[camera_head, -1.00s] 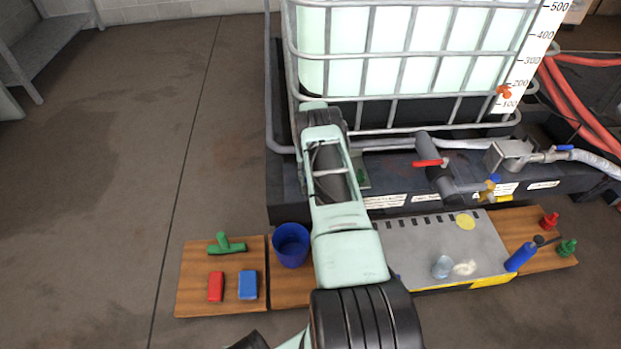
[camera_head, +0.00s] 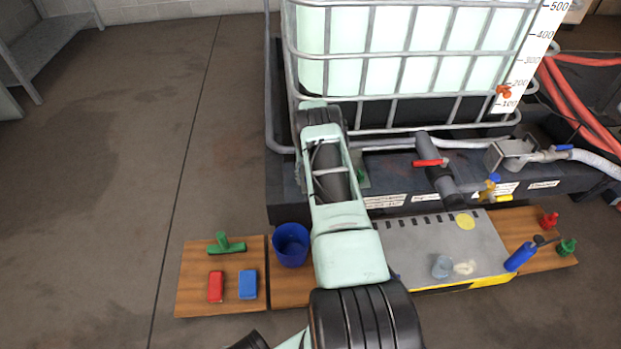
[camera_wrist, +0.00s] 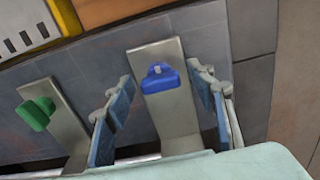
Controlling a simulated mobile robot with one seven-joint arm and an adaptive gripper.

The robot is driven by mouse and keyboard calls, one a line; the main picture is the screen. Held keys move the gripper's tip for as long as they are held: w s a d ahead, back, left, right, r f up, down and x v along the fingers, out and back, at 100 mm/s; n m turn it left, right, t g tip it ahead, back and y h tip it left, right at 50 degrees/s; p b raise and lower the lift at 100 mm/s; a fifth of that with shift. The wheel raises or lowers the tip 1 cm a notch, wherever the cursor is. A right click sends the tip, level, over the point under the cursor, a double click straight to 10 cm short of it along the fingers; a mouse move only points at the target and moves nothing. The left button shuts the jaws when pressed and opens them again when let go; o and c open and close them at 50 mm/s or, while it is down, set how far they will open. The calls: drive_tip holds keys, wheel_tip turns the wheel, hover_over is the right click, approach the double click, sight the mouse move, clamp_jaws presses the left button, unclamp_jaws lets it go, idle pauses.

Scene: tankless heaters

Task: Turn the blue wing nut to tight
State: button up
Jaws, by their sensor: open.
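In the wrist view the blue wing nut (camera_wrist: 158,78) sits on a grey metal plate (camera_wrist: 174,119), near the middle of the picture. My gripper (camera_wrist: 167,88) is open, with one finger on each side of the plate and the nut between them in the picture. I see no contact between the fingers and the nut. How far the fingertips are from it in depth is unclear. In the head view my arm stretches toward the tank, and the blue wing nut and my gripper are hidden there.
A green wing nut (camera_wrist: 36,113) sits on a second plate left of my gripper. In the head view a caged tank (camera_head: 415,60) stands behind my arm. A blue cup (camera_head: 291,245), red block (camera_head: 216,287) and blue block (camera_head: 248,285) rest on wooden boards in front.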

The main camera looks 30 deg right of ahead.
wheel_tip(320, 180, up, 12)
idle(0.5)
drive_tip(key=shift+f, duration=0.15)
